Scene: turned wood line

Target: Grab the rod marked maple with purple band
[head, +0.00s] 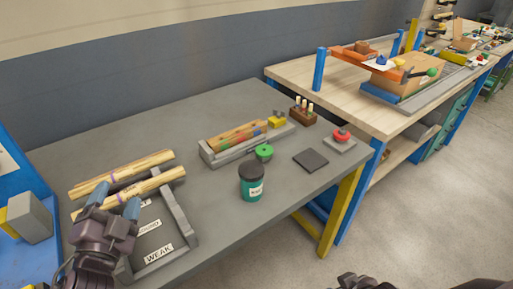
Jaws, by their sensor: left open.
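Several pale wooden rods lie side by side at the left of the grey table, in a back group (122,172) and a front group (155,182). Purple bands show on a rod in each group, near the middle of the back one and just above my gripper on the front one. I cannot read any wood name on the rods. My left gripper (115,200) is open, its blue fingertips at the near edge of the front rods. The fingers hide part of these rods, and I cannot tell whether they touch.
A grey tray (182,218) with labels, one reading WEAK, sits beside the rods. A teal jar with dark lid (252,188), a long grey holder with a wooden block (236,135), a dark pad (311,159) and a red knob (341,134) stand right. The front middle is clear.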

